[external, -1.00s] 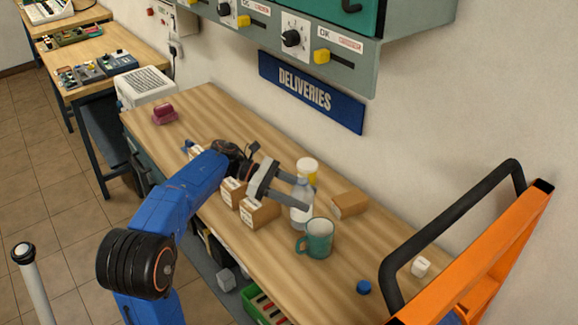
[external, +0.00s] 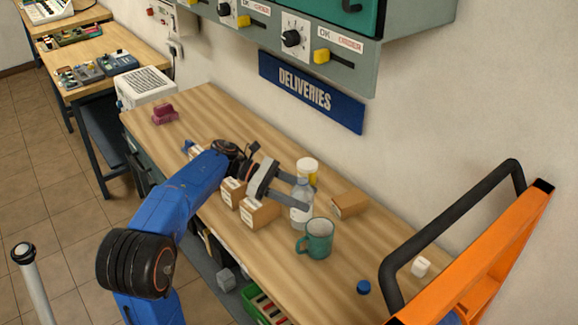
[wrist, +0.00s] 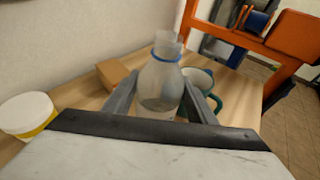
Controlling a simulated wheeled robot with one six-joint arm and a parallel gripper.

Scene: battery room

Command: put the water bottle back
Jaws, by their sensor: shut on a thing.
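The water bottle (external: 301,204) is clear with a blue ring at its neck and stands upright on the wooden bench (external: 345,275). It also shows in the wrist view (wrist: 160,82), its neck without a cap. My gripper (external: 296,195) is shut on the bottle's body, one finger on each side. A loose blue cap (external: 363,287) lies on the bench to the right. The bottle's base is partly hidden by the green mug in the external view and by my gripper in the wrist view.
A green mug (external: 319,238) stands close in front of the bottle. A white and yellow tub (external: 307,170) is behind it. Cardboard boxes (external: 349,204) lie on both sides. An orange frame with a black handle (external: 455,220) rises at the right.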

